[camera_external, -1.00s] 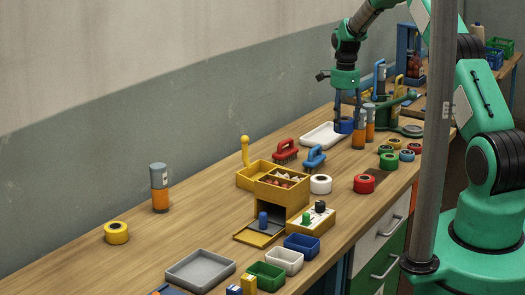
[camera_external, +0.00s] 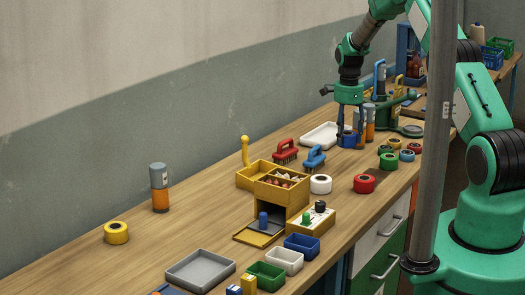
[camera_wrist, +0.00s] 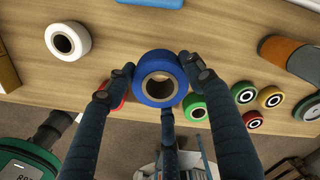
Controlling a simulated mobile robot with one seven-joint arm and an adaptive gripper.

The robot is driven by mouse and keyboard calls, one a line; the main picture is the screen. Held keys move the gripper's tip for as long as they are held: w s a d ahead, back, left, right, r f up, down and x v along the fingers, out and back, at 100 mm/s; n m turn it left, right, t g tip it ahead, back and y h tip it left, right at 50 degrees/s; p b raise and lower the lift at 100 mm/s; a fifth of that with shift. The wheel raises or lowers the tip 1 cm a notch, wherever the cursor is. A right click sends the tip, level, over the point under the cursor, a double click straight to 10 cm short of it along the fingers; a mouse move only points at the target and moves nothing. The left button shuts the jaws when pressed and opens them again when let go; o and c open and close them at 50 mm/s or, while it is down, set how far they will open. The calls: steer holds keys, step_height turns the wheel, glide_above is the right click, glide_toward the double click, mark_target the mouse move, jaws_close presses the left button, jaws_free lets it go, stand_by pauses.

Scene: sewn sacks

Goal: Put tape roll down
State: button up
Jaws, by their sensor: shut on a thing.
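The blue tape roll (camera_external: 347,140) is in my gripper (camera_external: 349,132), beside the white tray, at or just above the wooden bench. I cannot tell whether it touches the wood.
The white tray (camera_external: 321,134) lies to the left, and orange-grey cylinders (camera_external: 370,130) stand close on the right. Several rolls lie nearby, including a white roll (camera_external: 321,184), a red roll (camera_external: 364,183) and a green roll (camera_external: 388,161). Brushes and a yellow box (camera_external: 281,192) lie nearer the camera.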

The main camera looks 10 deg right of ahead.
glide_above(345, 172)
steer(key=shift+f, duration=2.8)
steer(key=shift+f, duration=0.15)
steer(key=shift+w+f, duration=0.1)
steer(key=shift+f, duration=1.8)
steer(key=shift+f, duration=0.15)
steer(key=o, duration=1.1)
steer(key=shift+o, duration=0.2)
step_height(345, 172, up, 11)
steer(key=shift+r, duration=0.65)
